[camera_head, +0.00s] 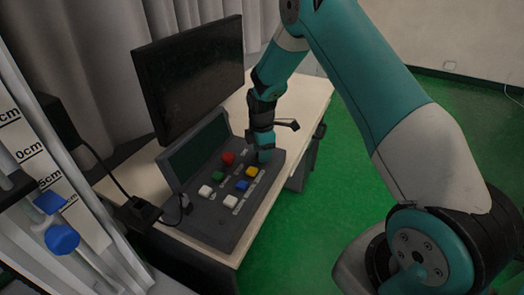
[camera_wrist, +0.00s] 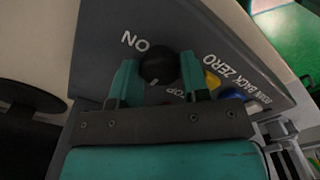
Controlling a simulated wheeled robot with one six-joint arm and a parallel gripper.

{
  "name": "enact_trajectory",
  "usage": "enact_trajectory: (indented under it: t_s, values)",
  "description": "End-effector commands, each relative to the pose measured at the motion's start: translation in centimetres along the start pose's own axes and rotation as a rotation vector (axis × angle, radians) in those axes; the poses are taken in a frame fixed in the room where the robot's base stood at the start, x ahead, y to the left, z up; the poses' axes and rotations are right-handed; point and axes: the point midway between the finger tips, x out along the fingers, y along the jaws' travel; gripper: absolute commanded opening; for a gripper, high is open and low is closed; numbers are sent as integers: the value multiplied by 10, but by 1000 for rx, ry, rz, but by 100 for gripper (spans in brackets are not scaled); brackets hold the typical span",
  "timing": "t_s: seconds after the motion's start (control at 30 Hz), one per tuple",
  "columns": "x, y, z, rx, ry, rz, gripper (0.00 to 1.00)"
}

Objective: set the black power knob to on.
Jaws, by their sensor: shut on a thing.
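The black power knob (camera_wrist: 158,68) sits on the grey control panel (camera_wrist: 215,25), with the white word "ON" beside it, up and to the left in the wrist view. My gripper (camera_wrist: 158,78) has its two teal fingers on either side of the knob and is shut on it. In the head view my gripper (camera_head: 264,155) reaches down to the far right end of the control box (camera_head: 215,228). The knob is hidden behind my gripper there. The knob's pointer direction cannot be told clearly.
The box carries a red button (camera_head: 228,158), a green one (camera_head: 218,176), a yellow one (camera_head: 251,172), a blue one (camera_head: 241,185) and white ones (camera_head: 205,191). A black monitor (camera_head: 190,75) stands behind on the table (camera_head: 310,100). A ruled scale (camera_head: 45,165) stands at left.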

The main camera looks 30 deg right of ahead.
Motion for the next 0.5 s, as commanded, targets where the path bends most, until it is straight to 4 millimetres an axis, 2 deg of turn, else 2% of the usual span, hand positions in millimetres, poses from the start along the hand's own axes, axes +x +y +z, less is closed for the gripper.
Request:
enact_trajectory:
  t_s: [0.27,0.5]
  values:
    - [-1,0,0,108,0,1,18]
    - [-1,1,0,307,0,2,18]
